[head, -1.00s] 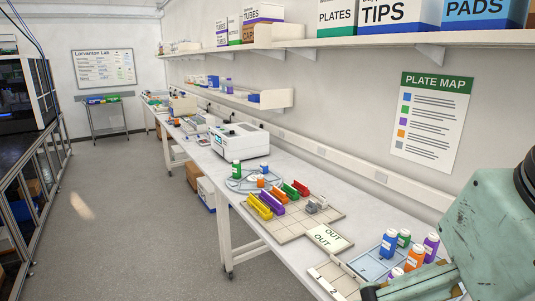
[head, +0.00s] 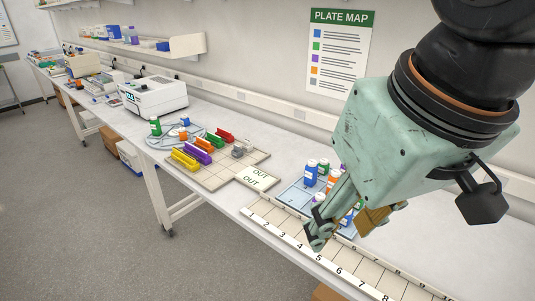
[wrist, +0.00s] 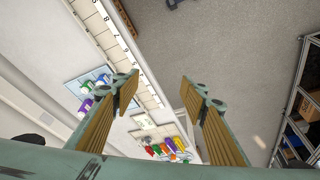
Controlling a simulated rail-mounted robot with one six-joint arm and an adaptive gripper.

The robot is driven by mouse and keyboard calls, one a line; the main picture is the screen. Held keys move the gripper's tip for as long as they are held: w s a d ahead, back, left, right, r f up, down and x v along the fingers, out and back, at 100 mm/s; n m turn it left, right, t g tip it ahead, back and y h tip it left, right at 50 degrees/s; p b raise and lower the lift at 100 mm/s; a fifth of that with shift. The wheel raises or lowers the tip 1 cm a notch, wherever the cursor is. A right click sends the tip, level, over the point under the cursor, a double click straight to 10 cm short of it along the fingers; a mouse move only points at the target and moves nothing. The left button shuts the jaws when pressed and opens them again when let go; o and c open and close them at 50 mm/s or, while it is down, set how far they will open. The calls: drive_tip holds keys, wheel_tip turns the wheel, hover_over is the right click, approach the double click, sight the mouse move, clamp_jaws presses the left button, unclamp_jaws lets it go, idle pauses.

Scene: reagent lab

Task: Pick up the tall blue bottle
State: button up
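A tall blue bottle with a white cap (head: 310,174) stands upright on the light-blue tray (head: 287,198), at the left of a bottle cluster. Another blue bottle (head: 347,218) shows partly behind my gripper (head: 343,236). My gripper hangs in front of the tray's right part and hides some of the bottles. In the wrist view my gripper (wrist: 160,84) has its fingers wide apart with nothing between them. The bottles show small beyond the left finger there, including a blue one (wrist: 104,79); I cannot tell which blue bottle that is.
Green (head: 323,168) and orange (head: 333,184) bottles stand close beside the tall blue one. A numbered strip (head: 300,241) runs along the bench front. The OUT card (head: 258,179), coloured racks (head: 197,153) and a round tray (head: 160,141) lie further left.

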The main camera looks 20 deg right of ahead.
drive_tip(key=w+d+f+n+h+p, duration=0.15)
drive_tip(key=w+d+n, duration=0.25)
drive_tip(key=w, duration=0.6)
drive_tip(key=w+d+r+n+g+h+p, duration=0.15)
drive_tip(key=w+d+n, duration=0.25)
drive_tip(key=w, duration=0.6)
drive_tip(key=w+d+f+n+p, duration=0.2)
drive_tip(key=w+d+n, duration=0.2)
drive_tip(key=w, duration=0.5)
drive_tip(key=w+d+f+n+p, duration=0.2)
drive_tip(key=w+f+n, duration=0.4)
drive_tip(key=w+f, duration=0.3)
drive_tip(key=w+d+f+n+h+p, duration=0.1)
drive_tip(key=w+d+f+n, duration=0.4)
drive_tip(key=w+f, duration=0.5)
drive_tip(key=w+n+p, duration=0.1)
drive_tip(key=w, duration=0.1)
drive_tip(key=shift+w+d+n, duration=0.3)
drive_tip(key=shift+f, duration=0.15)
